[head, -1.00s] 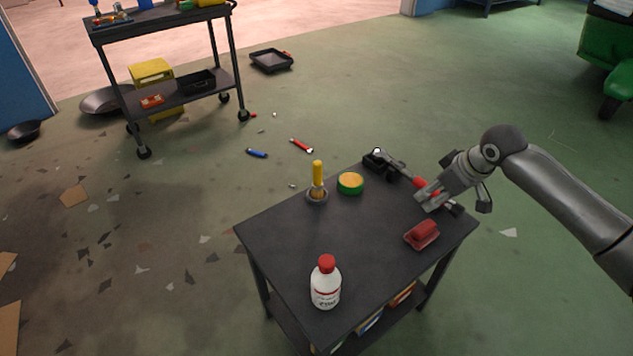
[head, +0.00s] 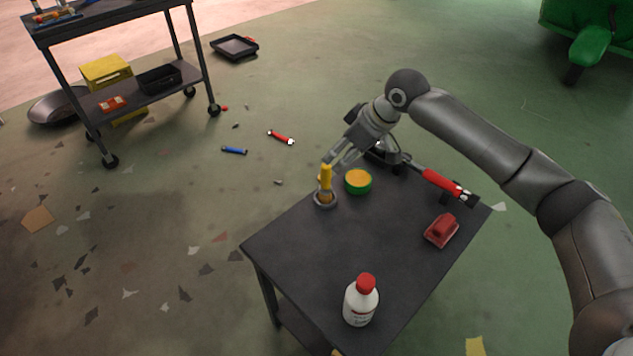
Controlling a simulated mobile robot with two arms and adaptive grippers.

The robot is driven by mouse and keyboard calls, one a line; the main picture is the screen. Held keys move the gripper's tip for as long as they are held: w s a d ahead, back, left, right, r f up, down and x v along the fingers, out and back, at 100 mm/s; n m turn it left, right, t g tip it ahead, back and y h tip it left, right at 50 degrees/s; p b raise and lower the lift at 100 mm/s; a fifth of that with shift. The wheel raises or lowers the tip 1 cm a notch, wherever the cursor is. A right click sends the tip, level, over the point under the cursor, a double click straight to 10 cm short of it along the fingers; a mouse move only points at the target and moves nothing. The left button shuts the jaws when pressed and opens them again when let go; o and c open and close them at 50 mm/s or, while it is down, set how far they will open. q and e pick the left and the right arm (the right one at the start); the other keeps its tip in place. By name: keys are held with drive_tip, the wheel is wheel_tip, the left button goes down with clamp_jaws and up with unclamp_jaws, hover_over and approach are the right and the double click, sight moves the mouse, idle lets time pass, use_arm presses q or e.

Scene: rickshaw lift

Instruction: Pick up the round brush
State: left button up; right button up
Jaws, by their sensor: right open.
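The round brush (head: 325,183) stands upright at the far left edge of the dark table (head: 335,254). It has a yellow handle on top and its lower end sits in a small round grey holder (head: 325,200). My right gripper (head: 334,160) is open, with its fingertips right at the top of the yellow handle. I cannot tell whether the fingers touch the handle or are just behind it. My left gripper is not in view.
A green and yellow tin (head: 358,181) stands close right of the brush. A red-handled tool (head: 445,184), a red block-like item (head: 442,230) and a white bottle with red cap (head: 361,301) are also on the table. A shelf cart (head: 125,90) stands at back left.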

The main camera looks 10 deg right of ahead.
sight(329, 167)
drive_tip(key=x, duration=0.4)
drive_tip(key=shift+f+b, duration=0.1)
drive_tip(key=shift+b, duration=0.25)
drive_tip(key=shift+b+x, duration=0.65)
drive_tip(key=shift+x, duration=1.65)
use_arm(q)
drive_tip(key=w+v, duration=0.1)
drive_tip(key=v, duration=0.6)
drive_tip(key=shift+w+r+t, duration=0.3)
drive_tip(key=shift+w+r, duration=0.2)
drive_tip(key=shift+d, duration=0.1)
use_arm(e)
clamp_jaws()
